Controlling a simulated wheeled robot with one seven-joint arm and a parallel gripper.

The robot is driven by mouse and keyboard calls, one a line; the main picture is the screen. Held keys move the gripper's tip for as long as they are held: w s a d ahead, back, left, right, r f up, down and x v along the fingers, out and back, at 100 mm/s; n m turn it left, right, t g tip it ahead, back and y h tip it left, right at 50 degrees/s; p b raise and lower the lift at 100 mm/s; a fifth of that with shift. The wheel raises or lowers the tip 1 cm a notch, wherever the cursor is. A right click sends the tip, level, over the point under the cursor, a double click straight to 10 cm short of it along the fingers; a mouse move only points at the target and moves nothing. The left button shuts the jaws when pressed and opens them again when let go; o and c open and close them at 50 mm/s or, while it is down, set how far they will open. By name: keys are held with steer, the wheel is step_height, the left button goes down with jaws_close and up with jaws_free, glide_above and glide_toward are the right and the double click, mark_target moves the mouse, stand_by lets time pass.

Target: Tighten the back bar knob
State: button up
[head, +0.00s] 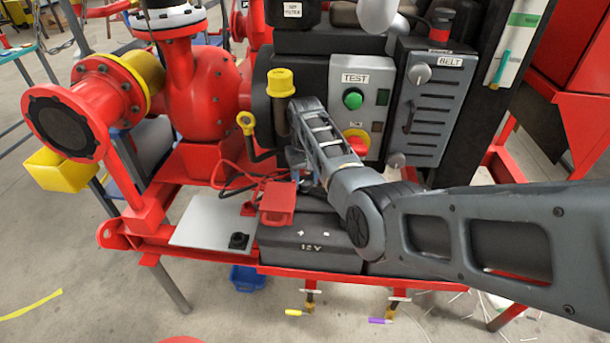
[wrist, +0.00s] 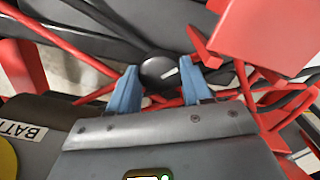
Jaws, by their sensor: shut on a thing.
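In the wrist view a round black knob (wrist: 158,70) with a white mark on its face sits between the two blue fingertips of my gripper (wrist: 161,76). The fingers are shut on its sides. In the head view my wrist link reaches in front of the pump and the grey panels, and it hides the held knob and most of the gripper. Which bar the knob sits on is hard to see.
A black 12V battery (head: 310,246) and a red box (head: 277,203) with red cables lie close below my wrist. The TEST panel (head: 356,95) and BELT panel (head: 428,110) stand behind. The red pump (head: 205,90) is left. Red bars and cables crowd the fingers in the wrist view.

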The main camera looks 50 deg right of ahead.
steer(key=n, duration=0.3)
steer(key=shift+n+p, duration=0.3)
steer(key=shift+p, duration=0.05)
steer(key=shift+n, duration=1.8)
steer(key=o, duration=1.1)
steer(key=shift+c, duration=0.2)
steer(key=shift+f, duration=0.1)
